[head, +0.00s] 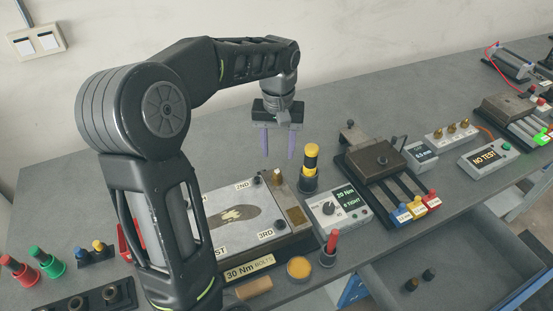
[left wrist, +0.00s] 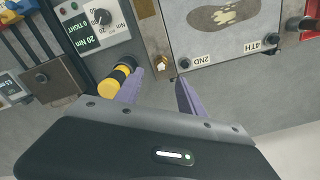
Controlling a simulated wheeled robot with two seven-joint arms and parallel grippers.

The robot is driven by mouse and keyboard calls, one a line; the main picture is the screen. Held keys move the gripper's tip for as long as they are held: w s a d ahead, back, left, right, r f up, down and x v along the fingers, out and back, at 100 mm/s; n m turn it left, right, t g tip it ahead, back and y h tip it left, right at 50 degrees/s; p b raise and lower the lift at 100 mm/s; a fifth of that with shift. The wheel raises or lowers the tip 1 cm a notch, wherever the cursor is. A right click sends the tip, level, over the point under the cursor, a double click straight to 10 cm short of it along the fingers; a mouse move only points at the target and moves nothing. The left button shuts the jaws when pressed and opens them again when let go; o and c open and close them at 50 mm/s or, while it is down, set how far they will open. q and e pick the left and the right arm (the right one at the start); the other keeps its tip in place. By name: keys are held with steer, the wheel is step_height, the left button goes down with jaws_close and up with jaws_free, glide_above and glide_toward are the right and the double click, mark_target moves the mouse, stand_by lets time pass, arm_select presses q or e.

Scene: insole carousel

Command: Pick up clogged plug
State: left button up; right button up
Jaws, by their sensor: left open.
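A small brass plug (head: 277,175) stands in a brown metal block at the far right corner of the light plate (head: 220,195) with a dark foot-shaped print; it seems to be the clogged plug. In the left wrist view the brass plug (left wrist: 161,63) shows just beyond the gap between my fingers. My left gripper (head: 279,158) points down with its purple fingers apart and empty, above and behind the plug, not touching it. Its fingers also show in the left wrist view (left wrist: 160,85). My right gripper is not in view.
A yellow-and-black tool (head: 310,168) stands upright just right of the fingers, close to one in the left wrist view. A display box (head: 338,205) and a dark fixture (head: 378,160) lie further right. Three brass plugs sit on a white stand (head: 436,137). Bench behind is clear.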

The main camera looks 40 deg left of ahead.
mark_target(277, 172)
arm_select(q)
steer(key=shift+a, duration=0.1)
steer(key=shift+r, duration=0.1)
steer(key=shift+f, duration=1.35)
steer(key=shift+f+p, duration=0.1)
steer(key=shift+p, duration=0.25)
steer(key=shift+s+f, duration=0.1)
steer(key=shift+f, duration=0.2)
step_height(277, 172, down, 4)
steer(key=shift+r+p, duration=0.2)
steer(key=shift+p, duration=0.7)
steer(key=shift+f, duration=0.45)
steer(key=shift+c, duration=0.6)
